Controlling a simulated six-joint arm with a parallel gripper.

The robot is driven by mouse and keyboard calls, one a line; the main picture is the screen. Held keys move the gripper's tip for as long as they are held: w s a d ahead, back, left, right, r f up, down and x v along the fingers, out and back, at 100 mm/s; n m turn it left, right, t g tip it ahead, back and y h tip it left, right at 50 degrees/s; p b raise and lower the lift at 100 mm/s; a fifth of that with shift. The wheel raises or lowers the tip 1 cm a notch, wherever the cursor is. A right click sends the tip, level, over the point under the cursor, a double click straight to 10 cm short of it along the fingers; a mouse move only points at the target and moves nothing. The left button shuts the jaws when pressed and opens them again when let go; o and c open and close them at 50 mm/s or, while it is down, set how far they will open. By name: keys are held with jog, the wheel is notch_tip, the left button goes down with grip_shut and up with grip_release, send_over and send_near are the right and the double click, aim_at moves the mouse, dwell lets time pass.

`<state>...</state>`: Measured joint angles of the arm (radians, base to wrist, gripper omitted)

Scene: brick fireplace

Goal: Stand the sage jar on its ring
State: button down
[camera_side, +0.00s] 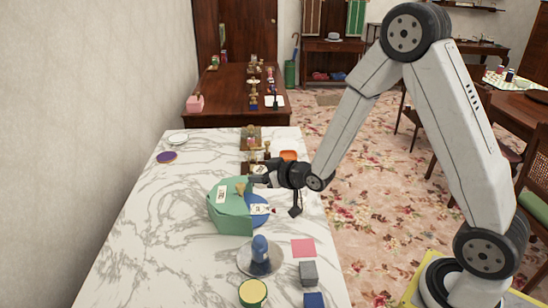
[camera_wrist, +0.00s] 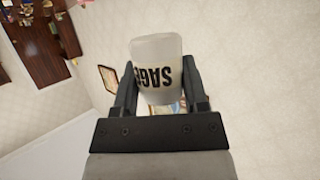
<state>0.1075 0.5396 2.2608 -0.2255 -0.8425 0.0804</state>
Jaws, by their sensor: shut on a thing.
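The sage jar (camera_wrist: 157,58) is a pale, whitish jar with black SAGE lettering that reads upside down in the wrist view. My gripper (camera_wrist: 160,72) is shut on it, one dark finger on each side. In the side view my gripper (camera_side: 257,177) is over the marble counter, just behind and above a green box-like object (camera_side: 232,214). The jar is too small there to make out clearly. I cannot tell which marking or object is its ring.
A purple disc (camera_side: 167,157) lies far left. The counter's left part is clear.

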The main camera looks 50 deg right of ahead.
jog(key=shift+s+a+r+m+h, duration=0.1)
jog(key=shift+s+a+m+h, duration=0.15)
jog(key=shift+s+a, duration=0.25)
jog(key=shift+s+a+m+h, duration=0.15)
jog(key=shift+s+a+h, duration=0.15)
jog(key=shift+a, duration=0.35)
jog(key=shift+w+d+y, duration=0.25)
jog(key=shift+w+d, duration=0.15)
jog(key=shift+d, duration=0.15)
jog(key=w+d+f+n+y, duration=0.2)
jog(key=d+n+y, duration=0.2)
jog(key=d, duration=0.6)
jog(key=s+d+f+n+g+y, duration=0.2)
jog(key=s+d+f, duration=0.3)
jog(key=s+d, duration=0.3)
jog(key=shift+d+n+y, duration=0.5)
jog(key=shift+d+y, duration=0.2)
jog(key=shift+d, duration=0.25)
jog(key=shift+f, duration=0.1)
